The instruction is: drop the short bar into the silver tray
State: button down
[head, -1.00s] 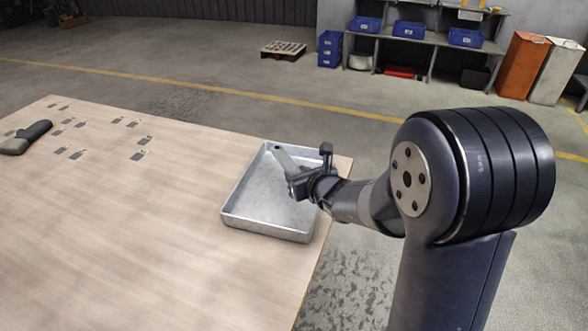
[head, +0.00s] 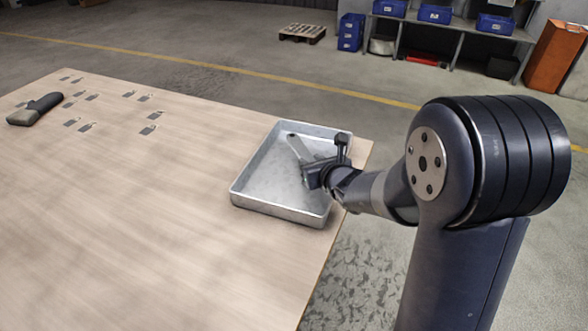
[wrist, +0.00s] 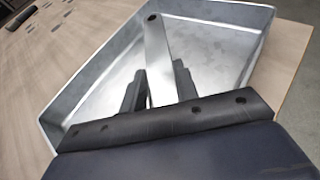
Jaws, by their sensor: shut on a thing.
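The short bar (wrist: 158,55) is a flat grey metal strip with a rounded end and a dark hole near its tip. It also shows in the head view (head: 297,146). My gripper (wrist: 160,88) is shut on the bar, one finger on each side of it; in the head view my gripper (head: 308,168) is over the silver tray. The silver tray (head: 277,207) is a shallow rectangular metal tray at the table's right edge, and its wall also shows in the wrist view (wrist: 88,78). The bar is over the tray's inside; its near end is hidden by my gripper.
Shelves with blue bins (head: 434,14) stand well beyond the table.

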jog(key=c, duration=1)
grip_release()
jog(key=p+v, duration=0.1)
jog(key=v, duration=0.9)
jog(key=shift+s+d+r+p, duration=0.15)
jog(key=shift+s+d+p, duration=0.05)
jog(key=shift+s+p, duration=0.2)
jog(key=shift+w, duration=0.1)
jog(key=b+x, duration=0.1)
jog(key=x, duration=0.9)
jog(key=shift+w+a+f+b, duration=0.2)
jog(key=shift+b, duration=0.2)
notch_tip(320, 180, up, 2)
jog(key=shift+w+r+p, duration=0.1)
jog(key=shift+r+p, duration=0.15)
jog(key=shift+p, duration=0.7)
jog(key=shift+r+p, duration=0.45)
jog(key=shift+r, duration=0.25)
jog(key=shift+f, duration=0.1)
